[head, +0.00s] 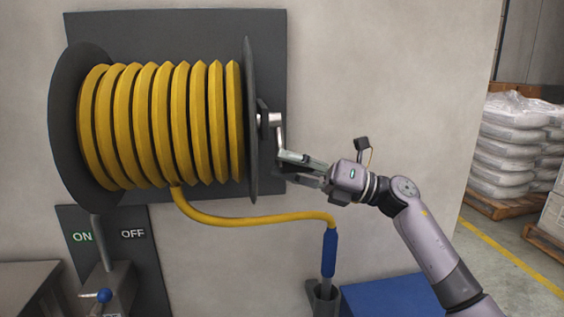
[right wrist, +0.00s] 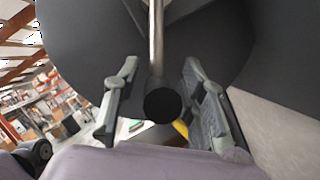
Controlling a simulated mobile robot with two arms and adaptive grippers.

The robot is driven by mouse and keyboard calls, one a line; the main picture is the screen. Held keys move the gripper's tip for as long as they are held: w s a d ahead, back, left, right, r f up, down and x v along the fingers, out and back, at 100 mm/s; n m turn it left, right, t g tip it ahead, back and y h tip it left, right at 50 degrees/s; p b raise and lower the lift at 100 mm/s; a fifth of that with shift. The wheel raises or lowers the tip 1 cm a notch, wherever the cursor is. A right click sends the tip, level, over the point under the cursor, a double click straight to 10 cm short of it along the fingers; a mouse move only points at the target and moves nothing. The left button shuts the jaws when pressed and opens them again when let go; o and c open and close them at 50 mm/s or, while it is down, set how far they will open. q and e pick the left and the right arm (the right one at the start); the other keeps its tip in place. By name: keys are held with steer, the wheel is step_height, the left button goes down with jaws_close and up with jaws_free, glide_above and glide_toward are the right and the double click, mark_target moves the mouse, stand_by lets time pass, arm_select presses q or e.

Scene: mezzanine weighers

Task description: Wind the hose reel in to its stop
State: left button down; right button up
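The hose reel (head: 63,120) is a dark drum between two flanges, wound with several turns of yellow hose (head: 155,125). The hose's loose end runs down and right to a blue nozzle (head: 329,253). A metal crank (head: 281,133) on the right flange points downward; it also shows in the right wrist view (right wrist: 156,40). My right gripper (head: 287,166) is at the crank's lower end. In the right wrist view its fingers (right wrist: 160,68) stand apart on either side of the black crank handle (right wrist: 160,103), with gaps on both sides. My left gripper is not in view.
The nozzle stands in a grey holder (head: 322,298) beside a blue box top (head: 390,294). Wrapped sacks on pallets (head: 512,145) stand at the far right. The wall right of the reel is clear.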

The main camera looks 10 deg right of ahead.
steer(key=v, duration=1)
steer(key=shift+d, duration=0.25)
steer(key=shift+s+f, duration=0.1)
steer(key=shift+f, duration=0.05)
steer(key=shift+c, duration=0.2)
